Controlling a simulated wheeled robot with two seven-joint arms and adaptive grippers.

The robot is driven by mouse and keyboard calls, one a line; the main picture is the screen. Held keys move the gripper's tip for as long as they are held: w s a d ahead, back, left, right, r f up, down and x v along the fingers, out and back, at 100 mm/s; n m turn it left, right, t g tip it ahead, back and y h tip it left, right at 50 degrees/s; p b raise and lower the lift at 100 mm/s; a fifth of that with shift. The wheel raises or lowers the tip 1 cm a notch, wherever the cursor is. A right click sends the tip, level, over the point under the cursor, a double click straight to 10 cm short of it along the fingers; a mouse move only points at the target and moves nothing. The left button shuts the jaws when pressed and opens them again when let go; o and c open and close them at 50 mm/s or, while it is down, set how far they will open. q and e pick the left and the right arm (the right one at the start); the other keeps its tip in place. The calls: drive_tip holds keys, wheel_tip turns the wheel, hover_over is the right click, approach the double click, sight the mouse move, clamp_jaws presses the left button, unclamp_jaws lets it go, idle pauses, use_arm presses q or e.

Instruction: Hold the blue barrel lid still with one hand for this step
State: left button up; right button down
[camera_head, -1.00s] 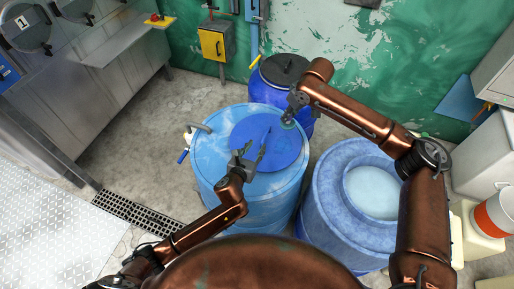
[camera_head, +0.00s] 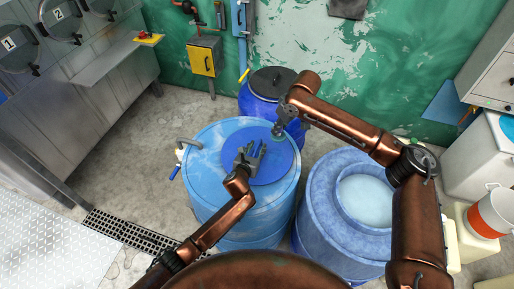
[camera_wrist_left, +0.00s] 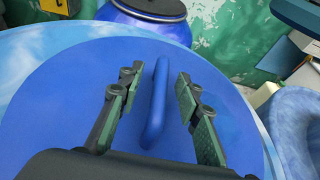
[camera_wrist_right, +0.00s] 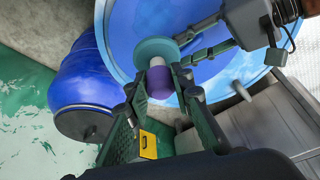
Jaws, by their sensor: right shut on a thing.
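The round blue lid (camera_head: 284,158) lies flat on the light blue barrel (camera_head: 225,215); it fills much of the left wrist view (camera_wrist_left: 60,105). Its raised bar handle (camera_wrist_left: 157,100) stands between the fingers of my left gripper (camera_wrist_left: 157,112), with a gap on each side. That gripper (camera_head: 252,152) is open over the lid. My right gripper (camera_head: 281,122) is above the lid's far edge. In the right wrist view it (camera_wrist_right: 160,95) is shut on a tool with a purple grip (camera_wrist_right: 160,83) and a teal disc (camera_wrist_right: 156,50). Whether the disc touches the lid is unclear.
A dark blue barrel with a black lid (camera_head: 272,80) stands behind. An open blue barrel (camera_head: 325,220) with pale liquid stands to the right. A hose fitting (camera_head: 183,147) sticks out at the light blue barrel's left rim. Bare floor lies to the left.

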use_arm(q)
clamp_jaws()
idle(0.4)
idle(0.4)
